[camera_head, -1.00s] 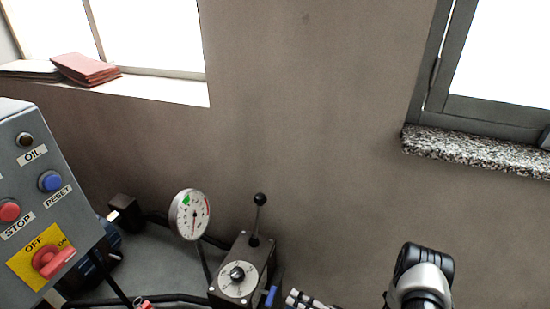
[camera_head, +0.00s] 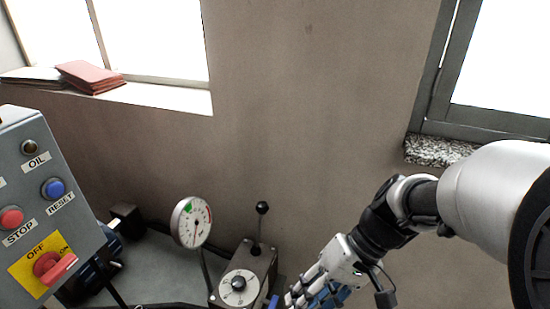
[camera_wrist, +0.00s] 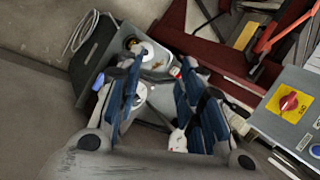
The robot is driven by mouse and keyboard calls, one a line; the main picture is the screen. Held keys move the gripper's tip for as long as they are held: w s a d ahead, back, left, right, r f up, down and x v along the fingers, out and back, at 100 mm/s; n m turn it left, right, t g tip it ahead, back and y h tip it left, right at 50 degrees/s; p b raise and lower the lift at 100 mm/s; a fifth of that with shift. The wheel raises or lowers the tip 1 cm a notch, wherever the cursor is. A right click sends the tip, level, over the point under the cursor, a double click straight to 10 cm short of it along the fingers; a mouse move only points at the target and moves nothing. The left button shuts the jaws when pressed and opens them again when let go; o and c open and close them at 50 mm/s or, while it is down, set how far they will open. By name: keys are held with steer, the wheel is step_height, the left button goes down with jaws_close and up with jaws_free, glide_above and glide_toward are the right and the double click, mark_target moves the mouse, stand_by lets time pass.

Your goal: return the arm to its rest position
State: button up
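My arm (camera_head: 385,225) reaches from the right edge of the head view down to the bottom middle. My gripper (camera_head: 318,296) is at its end, low in the picture, partly cut off by the bottom edge. In the wrist view my gripper (camera_wrist: 164,62) shows its two blue-padded fingers spread apart with nothing held between them. The gripper is beside the grey machine box with the round dial (camera_head: 240,286) in the head view; I cannot tell the distance between them. No cloth shows in any view.
A control panel (camera_head: 48,215) with buttons and a red switch stands at left. A round gauge (camera_head: 191,222) and a black-knobbed lever (camera_head: 260,225) rise near the gripper. A granite sill (camera_head: 437,150) lies behind the arm. Open wall space lies in the middle.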

steer(key=s+d+r+m+t+h, duration=0.1)
steer(key=s+d+r+t+h, duration=0.5)
steer(key=d+r, duration=0.1)
steer(key=shift+s+d+r+m+t, duration=0.3)
steer(key=shift+s+d+r+t, duration=0.05)
steer(key=shift+r+t, duration=0.1)
steer(key=shift+a, duration=0.15)
